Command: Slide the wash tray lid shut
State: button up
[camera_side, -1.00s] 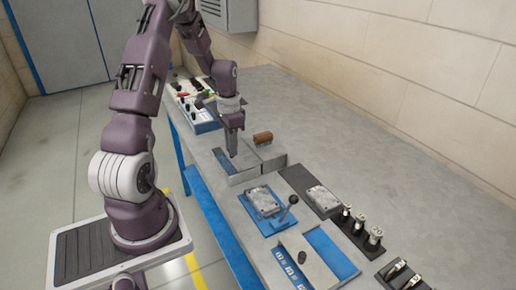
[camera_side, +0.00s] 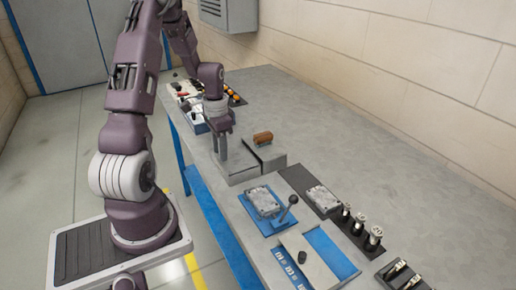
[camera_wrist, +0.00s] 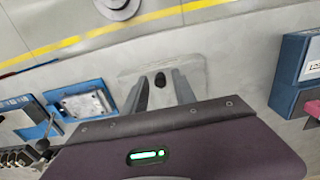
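The grey wash tray (camera_side: 243,177) stands near the table's front edge in the side view. A pale flat lid (camera_wrist: 192,72) with a dark knob (camera_wrist: 160,80) shows in the wrist view. My gripper (camera_side: 221,155) points down at the front part of the tray. In the wrist view my gripper (camera_wrist: 159,88) has its two fingers apart, one on each side of the knob, with gaps visible. I cannot tell whether a finger touches the knob. My gripper body hides the rear of the tray in the wrist view.
A brown brush (camera_side: 263,138) rests on the grey block behind the tray. A blue fixture (camera_side: 272,229) with a metal part and lever stands nearer the camera, beside a second, blue tray (camera_side: 330,250) with a grey cover. A tool box (camera_side: 193,122) stands beyond.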

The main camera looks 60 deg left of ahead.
jog(key=shift+r, duration=3.55)
jog(key=d+r+t+y, duration=0.1)
jog(key=d+r, duration=0.5)
jog(key=d, duration=0.3)
jog(key=d+r+t+y, duration=0.1)
jog(key=d+r+t, duration=0.1)
jog(key=d+r, duration=0.55)
jog(key=s+d+r+t+h, duration=0.2)
jog(key=s+d, duration=0.8)
jog(key=d, duration=0.2)
jog(key=shift+s+t, duration=0.25)
jog(key=shift+t, duration=0.05)
jog(key=shift+d, duration=0.1)
